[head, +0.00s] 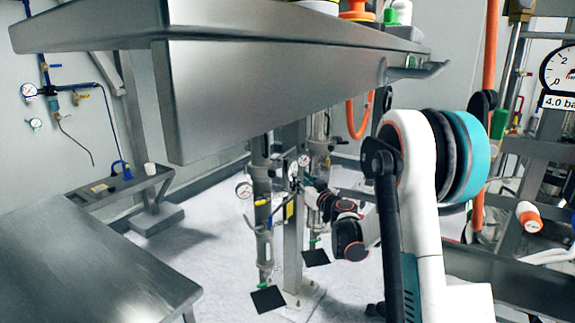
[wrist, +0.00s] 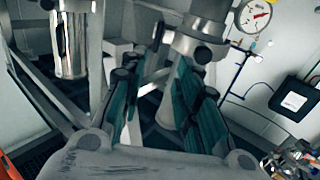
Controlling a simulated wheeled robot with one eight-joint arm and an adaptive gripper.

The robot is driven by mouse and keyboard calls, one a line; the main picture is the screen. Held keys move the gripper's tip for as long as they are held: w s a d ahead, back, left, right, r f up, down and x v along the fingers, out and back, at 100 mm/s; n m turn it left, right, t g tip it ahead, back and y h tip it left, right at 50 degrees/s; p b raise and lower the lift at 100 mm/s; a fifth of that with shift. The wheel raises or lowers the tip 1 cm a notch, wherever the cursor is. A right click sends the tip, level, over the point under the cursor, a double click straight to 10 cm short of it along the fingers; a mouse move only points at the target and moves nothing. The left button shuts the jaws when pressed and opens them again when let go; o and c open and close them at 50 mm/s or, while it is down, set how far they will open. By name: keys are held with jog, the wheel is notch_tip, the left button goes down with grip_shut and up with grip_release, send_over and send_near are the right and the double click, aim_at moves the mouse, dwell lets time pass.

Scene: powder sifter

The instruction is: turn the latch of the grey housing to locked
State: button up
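A large grey steel box-shaped body (head: 260,85) fills the upper part of the head view; I cannot tell if it is the grey housing. A short grey handle-like bar (head: 420,71) juts from its right side. No latch can be made out for certain in either view. My gripper (wrist: 160,78) shows in the wrist view with its two teal fingers apart and nothing between them. Beyond the fingers is a steel cylinder (wrist: 205,22) with a dark lower end. In the head view my wrist is low, near steel columns, and the fingers are not clear.
A pressure gauge (wrist: 253,16) is right of the cylinder, and another steel cylinder (wrist: 70,45) is at left. A slim upright steel cylinder (head: 262,185) stands beside my wrist. A steel table (head: 90,265) is at lower left. Pale floor lies between.

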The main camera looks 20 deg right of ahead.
aim_at(287, 166)
jog(key=w, duration=0.4)
jog(key=w+b, duration=0.1)
jog(key=w, duration=0.4)
jog(key=w+b, duration=0.1)
jog(key=w, duration=0.4)
jog(key=shift+d+f, duration=0.1)
jog(key=shift+d, duration=0.15)
grip_shut()
